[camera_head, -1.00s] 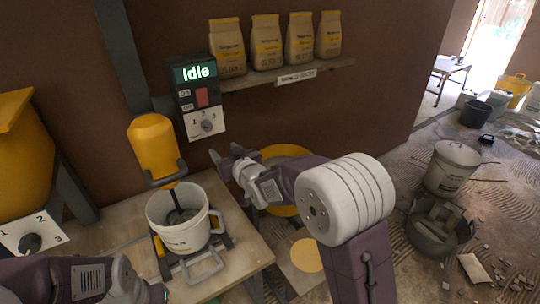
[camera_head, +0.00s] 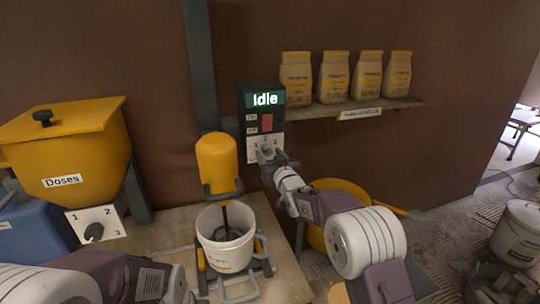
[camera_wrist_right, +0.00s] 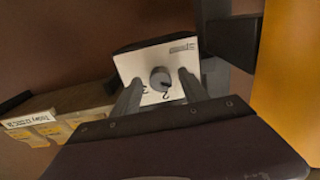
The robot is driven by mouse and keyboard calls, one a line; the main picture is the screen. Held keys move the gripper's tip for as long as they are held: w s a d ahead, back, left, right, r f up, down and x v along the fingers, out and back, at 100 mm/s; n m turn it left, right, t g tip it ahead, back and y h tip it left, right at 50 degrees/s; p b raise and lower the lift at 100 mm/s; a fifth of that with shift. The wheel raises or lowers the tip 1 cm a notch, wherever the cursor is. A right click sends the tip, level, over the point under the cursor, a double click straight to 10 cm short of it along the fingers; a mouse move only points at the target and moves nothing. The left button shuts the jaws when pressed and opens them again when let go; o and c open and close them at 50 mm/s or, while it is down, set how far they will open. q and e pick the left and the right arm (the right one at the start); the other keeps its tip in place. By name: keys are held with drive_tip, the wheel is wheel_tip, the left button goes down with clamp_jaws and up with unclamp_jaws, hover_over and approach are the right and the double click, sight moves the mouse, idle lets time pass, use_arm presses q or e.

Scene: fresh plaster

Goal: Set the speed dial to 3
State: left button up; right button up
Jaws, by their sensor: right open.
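The speed dial (camera_head: 267,152) is a grey knob on a white numbered plate, low on the dark control box (camera_head: 247,101), whose screen reads "Idle". My right gripper (camera_head: 270,160) is open right in front of the plate and covers part of it in the head view. In the right wrist view the knob (camera_wrist_right: 160,78) appears between the two open fingers (camera_wrist_right: 159,80). The 2 and 3 show there upside down; the 1 is hidden. I cannot tell for sure which number the knob points to. My left arm shows at the bottom left, its fingers out of view.
A yellow mixer (camera_head: 216,163) stands over a white bucket (camera_head: 226,250) left of my right arm. A yellow hopper labelled Doses has its own 1-2-3 dial (camera_head: 94,232). A shelf (camera_head: 350,109) with several jars is right of the box. A yellow round object (camera_head: 325,241) sits behind my right arm.

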clamp_jaws()
